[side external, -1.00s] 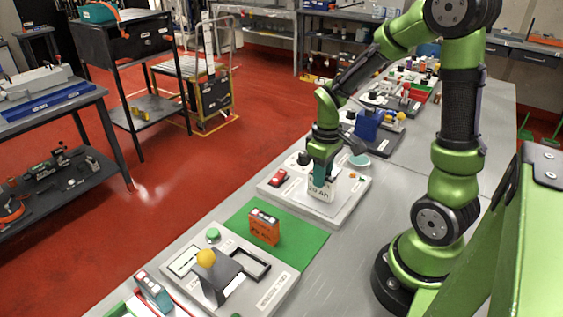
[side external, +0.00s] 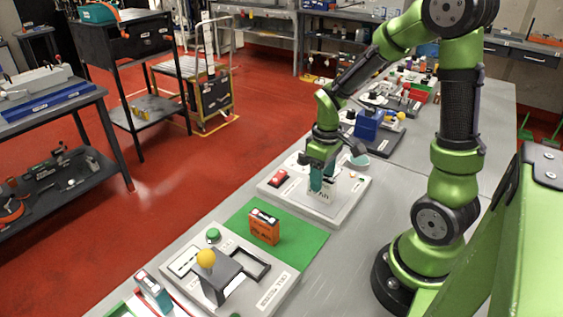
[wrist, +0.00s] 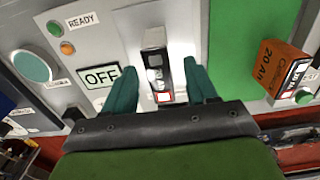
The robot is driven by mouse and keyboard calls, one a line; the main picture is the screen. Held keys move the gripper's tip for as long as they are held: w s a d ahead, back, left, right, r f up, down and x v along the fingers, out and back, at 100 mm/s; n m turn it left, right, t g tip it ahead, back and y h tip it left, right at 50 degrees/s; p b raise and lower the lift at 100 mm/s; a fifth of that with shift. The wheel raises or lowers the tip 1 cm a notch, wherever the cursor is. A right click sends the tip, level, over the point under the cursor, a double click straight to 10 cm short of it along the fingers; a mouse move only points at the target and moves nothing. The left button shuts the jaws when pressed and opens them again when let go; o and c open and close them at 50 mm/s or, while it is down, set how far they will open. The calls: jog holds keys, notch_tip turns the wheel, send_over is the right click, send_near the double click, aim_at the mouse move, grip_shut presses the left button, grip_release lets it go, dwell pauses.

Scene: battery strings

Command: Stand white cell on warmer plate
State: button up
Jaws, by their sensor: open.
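The white cell (wrist: 157,65), with a black top, shows in the wrist view between my two teal fingers. It appears to stand on the bright plate of the pale warmer unit (side external: 347,208); the exact contact at its base is hidden. The warmer's OFF display (wrist: 99,75) lies to the left of the cell in the wrist view. My gripper (side external: 322,180) is open, pointing down over the unit, with a finger on each side of the cell and gaps beside it. In the side view the fingers mostly hide the cell.
An orange cell (side external: 264,227) stands on the green mat (side external: 304,245) beside the warmer. A grey cell tester with a yellow ball-topped lever (side external: 206,258) lies nearer the camera. A blue block (side external: 367,125) is behind the warmer. A red switch (side external: 278,176) sits on the unit's left.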

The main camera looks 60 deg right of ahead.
notch_tip(320, 180, up, 17)
dwell(0.5)
jog(key=s+a+m+t+y, duration=0.1)
jog(key=s+a+m+t, duration=0.1)
jog(key=a, duration=0.5)
jog(key=s+a+m+t+y, duration=0.1)
jog(key=s+a+m+t, duration=0.1)
jog(key=a+t, duration=0.3)
jog(key=shift+s+a+r, duration=0.2)
jog(key=shift+a, duration=0.7)
